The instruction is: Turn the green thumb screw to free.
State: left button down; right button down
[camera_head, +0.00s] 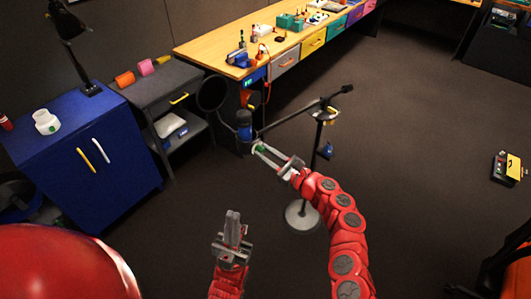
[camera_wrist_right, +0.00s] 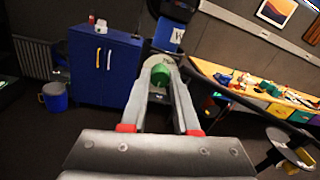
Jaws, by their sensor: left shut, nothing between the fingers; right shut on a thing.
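The green thumb screw (camera_head: 261,148) is at the lower left end of a dark boom on a floor stand (camera_head: 316,150). In the right wrist view the green screw (camera_wrist_right: 163,72) sits between my right fingertips. My right gripper (camera_head: 258,149) is shut on it; the right gripper also fills the middle of the wrist view (camera_wrist_right: 161,68). The fingers partly hide the screw, and I see no readable mark of its setting. My left gripper (camera_head: 232,216) is shut and empty, low in the head view, apart from the stand.
A blue microphone-like part (camera_head: 244,126) and a dark round hoop (camera_head: 212,93) are near the boom's end. A blue cabinet (camera_head: 80,155) and grey side table (camera_head: 160,100) stand left. A long workbench (camera_head: 215,50) is behind. Floor to the right is mostly clear.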

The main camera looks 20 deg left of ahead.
jog(key=c, duration=0.7)
grip_release()
jog(key=shift+o, duration=0.2)
jog(key=shift+d, duration=0.1)
jog(key=shift+s+d+r, duration=0.1)
jog(key=shift+s+d, duration=0.1)
jog(key=shift+d, duration=0.2)
jog(key=b+v, duration=0.4)
jog(key=v, duration=1.2)
jog(key=shift+s+d, duration=0.1)
jog(key=shift+s, duration=0.05)
jog(key=shift+f, duration=0.25)
